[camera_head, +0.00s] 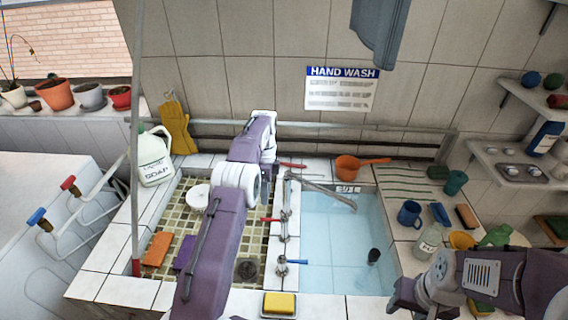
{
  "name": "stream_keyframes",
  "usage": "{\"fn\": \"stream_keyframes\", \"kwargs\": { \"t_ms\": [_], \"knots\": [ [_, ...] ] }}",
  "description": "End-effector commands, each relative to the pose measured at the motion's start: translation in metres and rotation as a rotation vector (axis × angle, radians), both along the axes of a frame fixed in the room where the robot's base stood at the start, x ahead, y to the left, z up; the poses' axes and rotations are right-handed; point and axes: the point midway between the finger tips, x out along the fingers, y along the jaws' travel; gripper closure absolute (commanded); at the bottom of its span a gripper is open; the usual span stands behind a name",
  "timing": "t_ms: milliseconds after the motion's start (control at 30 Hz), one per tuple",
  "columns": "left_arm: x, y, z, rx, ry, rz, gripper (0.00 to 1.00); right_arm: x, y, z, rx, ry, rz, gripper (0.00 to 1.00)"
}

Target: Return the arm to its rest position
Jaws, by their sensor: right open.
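My left arm (213,245) reaches up from the bottom edge across the tiled basin, and its white and purple wrist joints (256,135) are near the back wall. The left gripper itself cannot be made out; it is hidden behind the arm. My right arm (495,280) comes in from the lower right, over the front right counter.
The water-filled basin (335,245) lies between the arms, with a metal tap (322,190) and handles beside it. A soap jug (154,160) stands at the back left. Mugs (409,213), bottles (428,241) and sponges crowd the right counter. A yellow sponge (279,303) lies in front.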

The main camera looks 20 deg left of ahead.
Motion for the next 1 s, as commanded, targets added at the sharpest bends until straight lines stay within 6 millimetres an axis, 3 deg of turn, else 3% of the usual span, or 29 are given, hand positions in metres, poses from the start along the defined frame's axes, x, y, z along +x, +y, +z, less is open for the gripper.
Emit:
{"fn": "stream_keyframes", "kwargs": {
  "t_ms": [133,267,400,533,767,1000],
  "knots": [
    [0.002,-0.004,0.005,0.002,-0.011,-0.009,0.66,0.000,0.000,0.000,0.000,0.000,0.000,0.51],
    [0.014,-0.014,0.052,0.014,-0.099,-0.033,0.66,0.000,0.000,-0.001,0.000,0.000,0.000,0.51],
    [-0.015,-0.037,0.101,0.012,-0.105,-0.072,0.66,0.000,0.000,-0.003,0.000,0.000,0.000,0.51],
    [-0.047,-0.053,0.117,0.019,-0.115,-0.032,0.66,0.000,0.000,-0.003,0.000,0.000,0.000,0.51],
    [-0.116,-0.074,0.108,0.050,-0.141,0.209,0.66,0.000,0.000,-0.005,0.000,0.000,0.000,0.51],
    [-0.205,-0.083,0.060,0.088,-0.155,0.610,0.66,0.000,0.000,-0.005,0.000,0.000,0.000,0.51]
  ]
}}
